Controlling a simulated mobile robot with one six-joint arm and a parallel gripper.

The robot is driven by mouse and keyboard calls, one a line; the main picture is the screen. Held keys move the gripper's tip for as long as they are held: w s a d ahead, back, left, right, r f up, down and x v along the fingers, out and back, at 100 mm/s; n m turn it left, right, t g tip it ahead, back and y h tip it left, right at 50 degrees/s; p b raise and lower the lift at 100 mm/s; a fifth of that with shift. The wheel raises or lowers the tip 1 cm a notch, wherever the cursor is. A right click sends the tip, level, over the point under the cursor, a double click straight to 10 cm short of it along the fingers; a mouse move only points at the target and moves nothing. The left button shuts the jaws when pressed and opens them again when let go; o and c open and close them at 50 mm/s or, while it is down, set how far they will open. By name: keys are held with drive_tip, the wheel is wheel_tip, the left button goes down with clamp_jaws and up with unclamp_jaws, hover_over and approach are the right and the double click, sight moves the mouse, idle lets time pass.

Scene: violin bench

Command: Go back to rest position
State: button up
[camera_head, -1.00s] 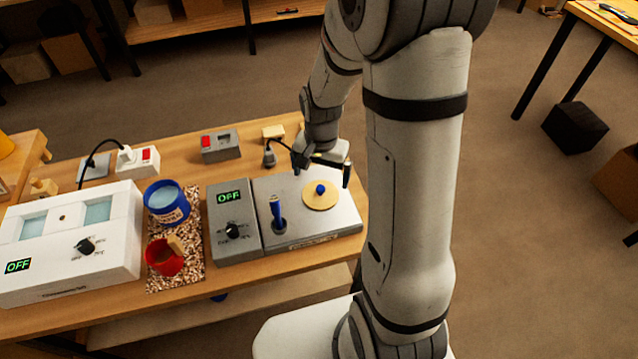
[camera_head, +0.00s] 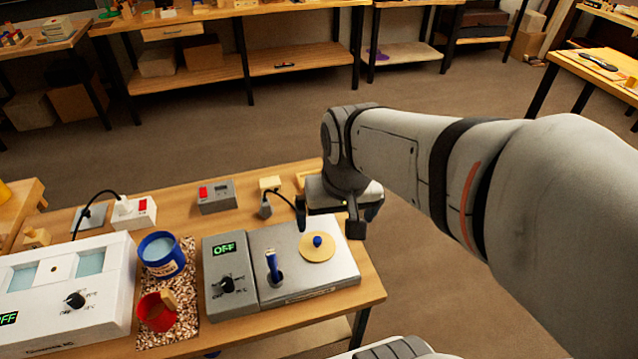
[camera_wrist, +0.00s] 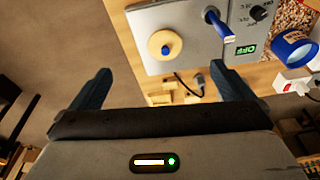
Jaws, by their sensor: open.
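My gripper (camera_head: 338,214) is above the far right corner of the wooden bench, just beyond the grey device. In the wrist view my gripper (camera_wrist: 165,92) has its two dark fingers spread wide with nothing between them. The grey device (camera_head: 345,275) shows OFF on its display, with a blue-handled tool (camera_head: 272,262) standing in it and a round tan disc (camera_head: 319,247) with a blue knob on its top. The disc (camera_wrist: 162,62) also shows in the wrist view, apart from the fingers.
A white bath unit (camera_head: 110,300), a blue pot (camera_head: 161,256) and a red pot (camera_head: 155,313) stand at the left. A small grey box (camera_head: 216,197) with a red switch and a cable connector (camera_head: 265,207) lie behind. The floor (camera_head: 440,190) beyond the bench is clear.

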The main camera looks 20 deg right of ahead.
drive_tip(key=s, duration=0.1)
drive_tip(key=s+n, duration=0.1)
drive_tip(key=shift+s+a+r+t, duration=0.25)
drive_tip(key=shift+s+r+t, duration=0.05)
drive_tip(key=shift+r, duration=0.1)
